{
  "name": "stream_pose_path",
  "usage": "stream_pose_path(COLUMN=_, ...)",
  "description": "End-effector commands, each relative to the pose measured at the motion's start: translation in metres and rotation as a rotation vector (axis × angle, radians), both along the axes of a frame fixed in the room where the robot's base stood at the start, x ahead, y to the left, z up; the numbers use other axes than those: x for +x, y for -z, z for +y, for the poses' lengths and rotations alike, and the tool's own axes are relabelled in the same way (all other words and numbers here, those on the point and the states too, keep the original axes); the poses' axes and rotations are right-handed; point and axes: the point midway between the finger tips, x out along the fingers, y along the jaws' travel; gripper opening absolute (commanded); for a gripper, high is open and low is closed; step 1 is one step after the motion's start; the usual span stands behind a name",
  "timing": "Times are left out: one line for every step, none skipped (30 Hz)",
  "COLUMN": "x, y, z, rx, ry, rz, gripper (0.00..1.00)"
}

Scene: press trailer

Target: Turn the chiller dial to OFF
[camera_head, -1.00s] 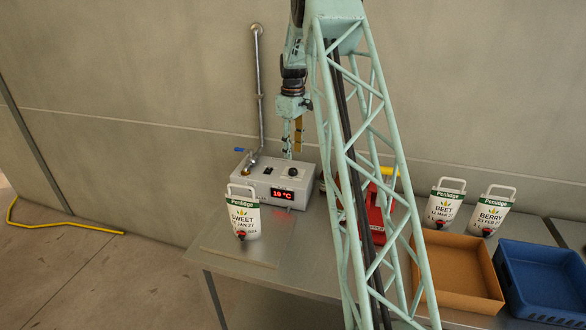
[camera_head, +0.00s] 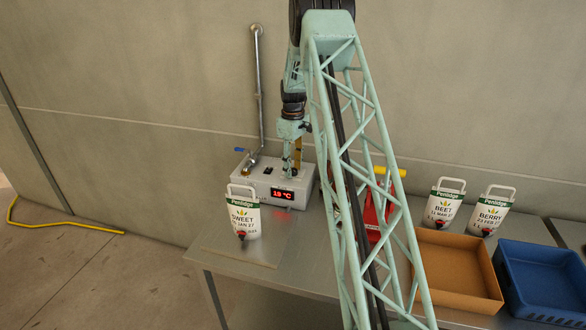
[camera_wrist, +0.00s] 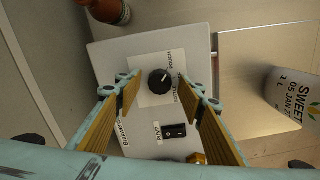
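Other dial labels are partly hidden by my right finger. A black rocker switch (camera_wrist: 174,130) marked PUMP sits below the dial. My gripper (camera_wrist: 160,105) is open, its yellow-padded fingers apart on either side of the dial, above the panel. In the head view my gripper (camera_head: 292,165) is over the chiller's top.
A SWEET pouch (camera_head: 243,215) stands in front of the chiller. A metal pipe with a blue-handled tap rises behind it. A red device (camera_head: 372,215) is to the right, then BEET and BERRY pouches, a brown tray (camera_head: 455,268) and a blue crate (camera_head: 545,280).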

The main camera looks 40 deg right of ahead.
Motion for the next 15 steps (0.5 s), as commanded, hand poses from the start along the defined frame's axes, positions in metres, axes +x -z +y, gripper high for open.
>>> stream_pose_path(x=0.0000, y=0.0001, z=0.0001, rx=0.000, ry=0.000, rz=0.000, gripper=0.36)
stream_pose_path(x=0.0000, y=0.0001, z=0.0001, rx=0.000, ry=0.000, rz=0.000, gripper=0.36)
stream_pose_path(x=0.0000, y=0.0001, z=0.0001, rx=0.000, ry=0.000, rz=0.000, gripper=0.36)
stream_pose_path(x=-0.0001, y=0.0001, z=0.0001, rx=0.000, ry=0.000, rz=0.000, gripper=0.36)
stream_pose_path(x=-0.0001, y=0.0001, z=0.0001, rx=0.000, ry=0.000, rz=0.000, gripper=0.36)
stream_pose_path(x=-0.0001, y=0.0001, z=0.0001, rx=0.000, ry=0.000, rz=0.000, gripper=0.33)
stream_pose_path(x=-0.0001, y=0.0000, z=0.0001, rx=0.000, ry=0.000, rz=0.000, gripper=0.31)
stream_pose_path(x=-0.0001, y=0.0000, z=0.0001, rx=0.000, ry=0.000, rz=0.000, gripper=0.28)
stream_pose_path(x=-0.0001, y=0.0001, z=0.0001, rx=0.000, ry=0.000, rz=0.000, gripper=0.24)
stream_pose_path(x=-0.0001, y=0.0001, z=0.0001, rx=0.000, ry=0.000, rz=0.000, gripper=0.21)
stream_pose_path(x=-0.0001, y=0.0001, z=0.0001, rx=0.000, ry=0.000, rz=0.000, gripper=0.19)
stream_pose_path(x=-0.0001, y=0.0000, z=0.0001, rx=0.000, ry=0.000, rz=0.000, gripper=0.15)
stream_pose_path(x=-0.0001, y=0.0000, z=0.0001, rx=0.000, ry=0.000, rz=0.000, gripper=0.12)
stream_pose_path(x=-0.0001, y=0.0000, z=0.0001, rx=0.000, ry=0.000, rz=0.000, gripper=0.12)
stream_pose_path(x=-0.0001, y=0.0000, z=0.0001, rx=0.000, ry=0.000, rz=0.000, gripper=0.11)
